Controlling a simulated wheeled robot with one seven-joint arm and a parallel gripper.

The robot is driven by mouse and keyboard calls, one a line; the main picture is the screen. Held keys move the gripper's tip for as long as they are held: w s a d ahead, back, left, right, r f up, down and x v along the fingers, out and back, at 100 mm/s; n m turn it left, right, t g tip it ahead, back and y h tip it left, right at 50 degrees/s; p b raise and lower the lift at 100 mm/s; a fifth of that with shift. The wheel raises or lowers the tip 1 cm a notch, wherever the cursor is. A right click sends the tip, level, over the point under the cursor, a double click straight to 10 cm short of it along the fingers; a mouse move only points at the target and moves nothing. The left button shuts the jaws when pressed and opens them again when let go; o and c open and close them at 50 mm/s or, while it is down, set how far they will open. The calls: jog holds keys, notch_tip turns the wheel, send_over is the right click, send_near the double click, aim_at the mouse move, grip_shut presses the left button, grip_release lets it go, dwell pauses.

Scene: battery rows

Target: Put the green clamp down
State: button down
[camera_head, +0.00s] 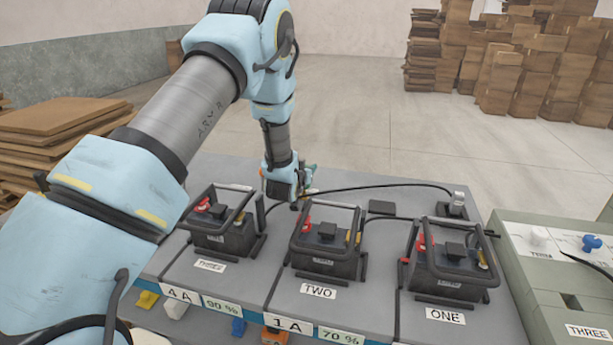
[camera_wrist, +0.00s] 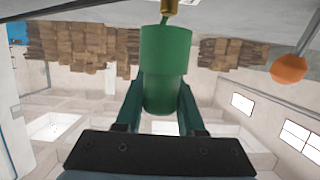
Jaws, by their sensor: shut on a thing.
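The green clamp (camera_wrist: 165,70) is a green cylinder with a brass-coloured tip at the top of the wrist view. My gripper (camera_wrist: 160,112) is shut on it, one finger on each side. In the head view my gripper (camera_head: 298,186) is behind the batteries, pointing down near the back of the bench. Only a small bit of the clamp (camera_head: 309,176) shows there, partly hidden by the gripper. I cannot tell whether the clamp touches the bench.
Black batteries THREE (camera_head: 222,240), TWO (camera_head: 322,262) and ONE (camera_head: 447,277) stand in a row on the grey bench (camera_head: 375,325). A black cable runs from near my gripper to a grey post (camera_head: 458,203). A pale green cabinet (camera_head: 530,290) stands right. An orange ball (camera_wrist: 288,68) shows in the wrist view.

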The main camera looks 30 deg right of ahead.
jog(key=shift+f+p, duration=0.4)
jog(key=shift+f, duration=1.3)
jog(key=shift+f, duration=0.1)
jog(key=shift+f, duration=0.1)
jog(key=c, duration=0.5)
grip_release()
jog(key=shift+s+a+r, duration=0.1)
jog(key=shift+r, duration=0.15)
jog(key=b+v, duration=0.3)
jog(key=v, duration=0.8)
jog(key=shift+s+a+r, duration=0.1)
jog(key=shift+s+a, duration=0.15)
jog(key=shift+s, duration=0.1)
